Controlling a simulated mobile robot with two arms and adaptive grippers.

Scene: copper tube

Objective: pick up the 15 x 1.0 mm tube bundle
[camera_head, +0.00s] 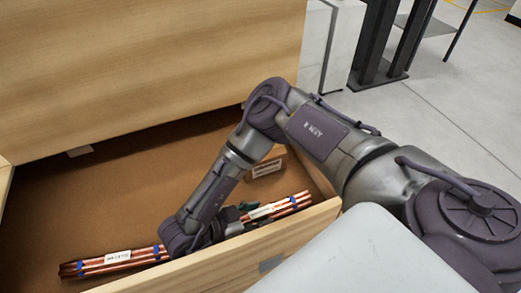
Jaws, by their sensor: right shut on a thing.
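Two copper tube bundles with blue bands and white labels are in the open wooden crate (225,260). One bundle (90,268) lies on the crate floor at the left, near the front wall. The other bundle (290,205) is at the right, close to the front right corner. The label print is too small to read, so I cannot tell which is 15 x 1.0 mm. My right gripper (240,212) reaches down into the crate and is shut on the right bundle near its left end. My wrist hides part of the fingers and that end. My left gripper is out of view.
A tall wooden panel (150,60) rises behind the crate. A small labelled plate (264,169) sits near the crate's right wall. The crate's front wall runs close below my right wrist. The brown crate floor (110,190) behind the bundles is clear.

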